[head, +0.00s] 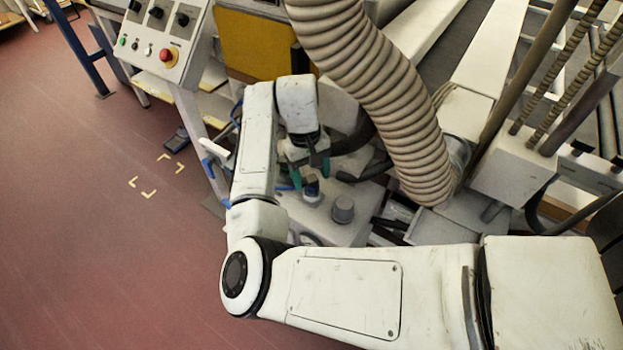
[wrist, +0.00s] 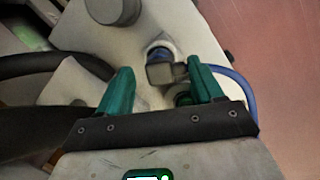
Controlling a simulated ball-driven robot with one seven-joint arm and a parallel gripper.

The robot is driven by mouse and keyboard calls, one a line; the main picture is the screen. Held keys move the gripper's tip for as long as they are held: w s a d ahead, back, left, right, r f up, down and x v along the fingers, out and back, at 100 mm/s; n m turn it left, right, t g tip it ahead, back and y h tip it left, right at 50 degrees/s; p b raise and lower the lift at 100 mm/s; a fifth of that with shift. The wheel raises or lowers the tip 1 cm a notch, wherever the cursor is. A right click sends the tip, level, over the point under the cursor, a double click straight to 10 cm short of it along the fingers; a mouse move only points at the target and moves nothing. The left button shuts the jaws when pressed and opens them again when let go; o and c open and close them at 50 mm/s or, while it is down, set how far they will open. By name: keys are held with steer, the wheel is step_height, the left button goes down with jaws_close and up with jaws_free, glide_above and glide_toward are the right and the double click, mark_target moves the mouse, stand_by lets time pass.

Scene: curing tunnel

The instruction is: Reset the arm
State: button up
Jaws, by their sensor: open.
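My arm reaches from the lower right of the head view up to the machine and bends down at its end. My gripper (head: 306,172) has green fingers that point down above a pale machine housing (head: 325,225). The fingers also show in the wrist view (wrist: 160,72), spread apart with nothing held between them. A small dark fitting with a blue collar (wrist: 161,66) sits on the housing just beyond the fingertips, closer to the right finger. Whether that finger touches it I cannot tell. The fitting also shows below the gripper in the head view (head: 311,187).
A grey round knob (head: 343,208) stands beside the fitting. A large ribbed hose (head: 375,95) hangs close to the right of my gripper. A control panel (head: 160,35) with a red button stands upper left.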

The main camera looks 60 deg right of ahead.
step_height(320, 180, up, 8)
steer(key=w, duration=0.1)
steer(key=shift+d+r, duration=0.15)
steer(key=shift+r, duration=0.1)
steer(key=shift+w, duration=0.15)
